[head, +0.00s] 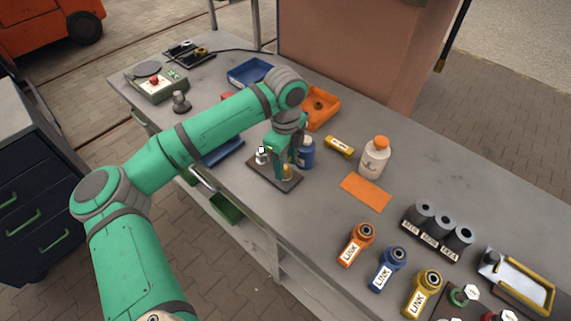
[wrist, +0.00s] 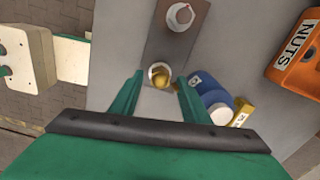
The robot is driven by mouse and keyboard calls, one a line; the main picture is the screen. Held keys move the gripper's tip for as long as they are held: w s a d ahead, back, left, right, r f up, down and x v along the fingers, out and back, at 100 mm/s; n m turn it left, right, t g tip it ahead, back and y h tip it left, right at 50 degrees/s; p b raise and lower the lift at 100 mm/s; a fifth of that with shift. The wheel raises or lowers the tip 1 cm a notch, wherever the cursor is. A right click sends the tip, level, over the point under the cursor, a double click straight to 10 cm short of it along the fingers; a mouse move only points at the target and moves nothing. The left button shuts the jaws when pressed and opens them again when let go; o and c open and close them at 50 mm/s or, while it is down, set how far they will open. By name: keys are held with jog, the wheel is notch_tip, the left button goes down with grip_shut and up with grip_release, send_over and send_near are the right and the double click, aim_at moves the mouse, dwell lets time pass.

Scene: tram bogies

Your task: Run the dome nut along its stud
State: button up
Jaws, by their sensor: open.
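The dome nut (wrist: 159,76) is brass-coloured and sits at the near end of a dark plate (wrist: 183,42) in the wrist view. In the head view the nut (head: 287,171) shows partly behind my gripper, on the same plate (head: 262,178). Its stud is hidden under it. My gripper (wrist: 158,88) is open, one green finger on each side of the nut; I cannot tell whether they touch it. A second fitting (wrist: 180,16), pale with a white top, stands at the plate's other end and also shows in the head view (head: 262,156).
A blue bottle (head: 307,153) stands close beside my gripper, with a yellow block (head: 339,146) beyond it. An orange nuts bin (wrist: 299,60) is to the right in the wrist view. A white bottle (head: 375,160) and orange mat (head: 366,192) lie further right. Bare bench lies in front of the mat.

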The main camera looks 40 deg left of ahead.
jog(key=shift+f, duration=0.4)
jog(key=c, duration=1.1)
jog(key=shift+o, duration=0.2)
jog(key=shift+m, duration=0.3)
